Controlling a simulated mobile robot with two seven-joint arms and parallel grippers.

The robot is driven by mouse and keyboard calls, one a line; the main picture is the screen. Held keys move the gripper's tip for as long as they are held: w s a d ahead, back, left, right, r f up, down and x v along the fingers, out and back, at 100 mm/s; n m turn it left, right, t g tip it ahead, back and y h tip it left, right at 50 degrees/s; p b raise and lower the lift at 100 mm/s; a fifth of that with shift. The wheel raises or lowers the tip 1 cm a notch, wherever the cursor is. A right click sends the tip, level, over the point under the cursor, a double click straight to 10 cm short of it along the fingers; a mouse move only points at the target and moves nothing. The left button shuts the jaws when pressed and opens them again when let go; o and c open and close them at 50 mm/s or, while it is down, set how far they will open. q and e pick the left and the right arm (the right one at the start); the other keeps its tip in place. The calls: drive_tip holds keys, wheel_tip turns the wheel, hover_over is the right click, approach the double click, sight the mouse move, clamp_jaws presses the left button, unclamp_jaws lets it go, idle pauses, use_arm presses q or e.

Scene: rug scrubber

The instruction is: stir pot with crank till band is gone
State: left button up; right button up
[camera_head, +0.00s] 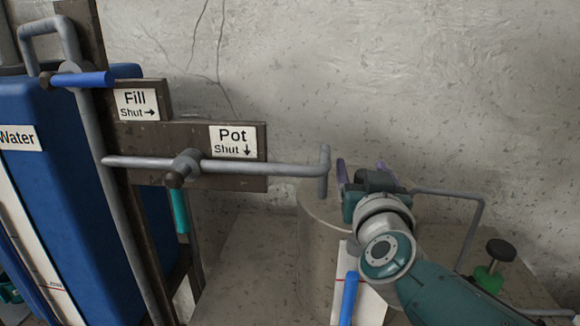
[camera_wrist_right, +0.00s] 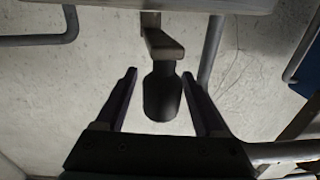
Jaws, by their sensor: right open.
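The pot (camera_head: 317,240) is a beige drum standing in the middle of the head view, partly covered by my right arm. My right gripper (camera_head: 361,166) is open above the pot's top. In the right wrist view, a dark rounded crank handle (camera_wrist_right: 162,92) sits between the two open fingers, with a gap visible on both sides. A bent metal crank arm (camera_wrist_right: 163,40) joins the handle. The crank is hidden behind my gripper in the head view. I cannot make out the band inside the pot. My left gripper is not in view.
A grey pipe (camera_head: 265,168) ends in an upright tip beside my right gripper. The Pot sign (camera_head: 233,141) and Fill sign (camera_head: 137,103) hang on brown boards. A blue water tank (camera_head: 50,170) stands left. A blue lever (camera_head: 348,298) and a black-topped green valve (camera_head: 490,265) are near my arm.

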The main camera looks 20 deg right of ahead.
drive_tip(key=shift+s+a+r, duration=0.1)
drive_tip(key=shift+s+r, duration=0.05)
drive_tip(key=p+v, duration=0.5)
drive_tip(key=v, duration=0.3)
drive_tip(key=shift+s+a, duration=0.1)
drive_tip(key=shift+s, duration=0.2)
drive_tip(key=shift+s+a, duration=0.15)
drive_tip(key=shift+s, duration=0.3)
drive_tip(key=shift+c, duration=0.3)
